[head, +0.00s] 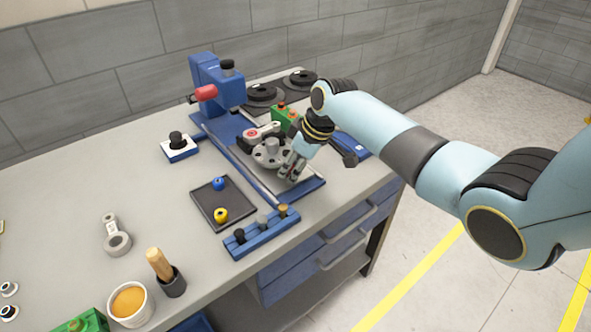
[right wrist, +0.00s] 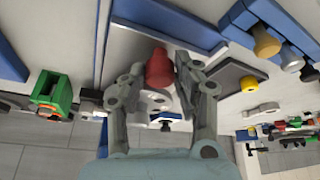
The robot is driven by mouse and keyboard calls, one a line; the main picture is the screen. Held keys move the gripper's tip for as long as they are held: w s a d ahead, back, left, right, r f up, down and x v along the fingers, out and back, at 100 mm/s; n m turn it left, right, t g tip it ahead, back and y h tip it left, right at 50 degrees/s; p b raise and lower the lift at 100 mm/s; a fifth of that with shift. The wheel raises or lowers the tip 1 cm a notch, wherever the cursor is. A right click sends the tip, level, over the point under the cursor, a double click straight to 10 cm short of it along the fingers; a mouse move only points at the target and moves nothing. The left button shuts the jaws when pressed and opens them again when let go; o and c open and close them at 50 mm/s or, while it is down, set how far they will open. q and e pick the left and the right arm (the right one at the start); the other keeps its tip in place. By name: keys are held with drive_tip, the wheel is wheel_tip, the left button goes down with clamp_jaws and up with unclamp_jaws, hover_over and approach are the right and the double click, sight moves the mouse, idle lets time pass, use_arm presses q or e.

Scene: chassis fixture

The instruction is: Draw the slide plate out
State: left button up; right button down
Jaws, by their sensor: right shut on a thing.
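The blue slide fixture (head: 312,187) with pale side rails lies on the bench, and a grey round part with holes (head: 268,153) sits over its middle. My right gripper (head: 290,172) is low over the front end of the fixture, beside the grey part. In the right wrist view a red knob (right wrist: 158,68) sits between its two fingers (right wrist: 160,78), which are shut on it. The gripper hides this knob in the head view. A blue plate surface (right wrist: 165,22) shows beyond the knob. My left gripper is not in view.
A blue press (head: 213,80) with a red handle stands at the back end. A dark tray (head: 205,208) with blue and yellow knobs and a blue rack (head: 262,236) of pegs lie near the front. A green box (head: 285,116) stands behind the gripper.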

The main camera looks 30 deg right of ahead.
drive_tip(key=shift+s+f, duration=0.15)
drive_tip(key=shift+f, duration=0.05)
drive_tip(key=c, duration=1.2)
unclamp_jaws()
drive_tip(key=shift+o, duration=1.1)
drive_tip(key=shift+s, duration=0.1)
drive_tip(key=shift+r, duration=0.3)
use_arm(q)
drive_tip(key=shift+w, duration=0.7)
use_arm(e)
drive_tip(key=v, duration=1.1)
drive_tip(key=shift+d+r, duration=0.15)
drive_tip(key=shift+r, duration=0.1)
drive_tip(key=shift+s, duration=0.15)
